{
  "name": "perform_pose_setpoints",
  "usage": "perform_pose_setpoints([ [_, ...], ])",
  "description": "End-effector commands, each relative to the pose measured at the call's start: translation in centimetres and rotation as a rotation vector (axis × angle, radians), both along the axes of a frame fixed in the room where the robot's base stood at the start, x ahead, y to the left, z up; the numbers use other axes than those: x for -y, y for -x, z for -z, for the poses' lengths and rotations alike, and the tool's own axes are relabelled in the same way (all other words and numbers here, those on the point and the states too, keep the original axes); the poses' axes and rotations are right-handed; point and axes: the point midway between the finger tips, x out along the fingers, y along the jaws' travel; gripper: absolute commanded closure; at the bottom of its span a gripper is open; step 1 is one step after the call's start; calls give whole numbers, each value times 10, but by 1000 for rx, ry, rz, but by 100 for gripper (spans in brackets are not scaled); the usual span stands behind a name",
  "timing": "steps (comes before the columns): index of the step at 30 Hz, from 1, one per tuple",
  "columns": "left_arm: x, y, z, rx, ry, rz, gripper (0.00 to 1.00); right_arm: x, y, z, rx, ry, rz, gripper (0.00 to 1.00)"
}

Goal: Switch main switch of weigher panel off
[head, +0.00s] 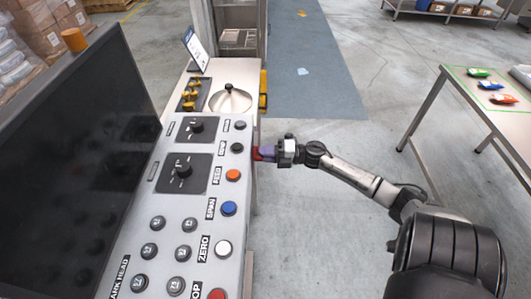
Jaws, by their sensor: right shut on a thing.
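The weigher panel (225,190) is a light grey sloping console with knobs and coloured buttons. On its right side face, near the upper buttons, a small red part (257,155) shows, which appears to be the main switch. My right gripper (264,153) reaches in from the right and is shut on this red part. The fingers cover most of it, so its turn position cannot be told. My left gripper is not in view.
A dark screen (75,150) stands at the left of the panel. Two black rotary knobs (183,171) and several labelled buttons sit on the panel face. A table (480,100) with small coloured packets stands at the right. The floor between is clear.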

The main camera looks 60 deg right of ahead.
Motion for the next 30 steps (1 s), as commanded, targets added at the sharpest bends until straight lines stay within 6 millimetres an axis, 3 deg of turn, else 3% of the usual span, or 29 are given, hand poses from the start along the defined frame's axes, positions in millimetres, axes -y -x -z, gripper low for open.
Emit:
perform_pose_setpoints([
  [4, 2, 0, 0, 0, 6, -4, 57, 0, 0, 0, 2, 4, 0, 100],
  [5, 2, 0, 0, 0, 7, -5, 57, 0, 0, 0, 1, 3, 0, 78],
  [12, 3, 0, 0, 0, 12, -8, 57, 0, 0, 0, 0, 2, 0, 55],
  [23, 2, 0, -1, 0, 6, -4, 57, 3, 7, 0, -2, 1, 0, 55],
  [30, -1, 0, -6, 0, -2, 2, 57, 22, 44, 0, -4, 1, 1, 55],
])
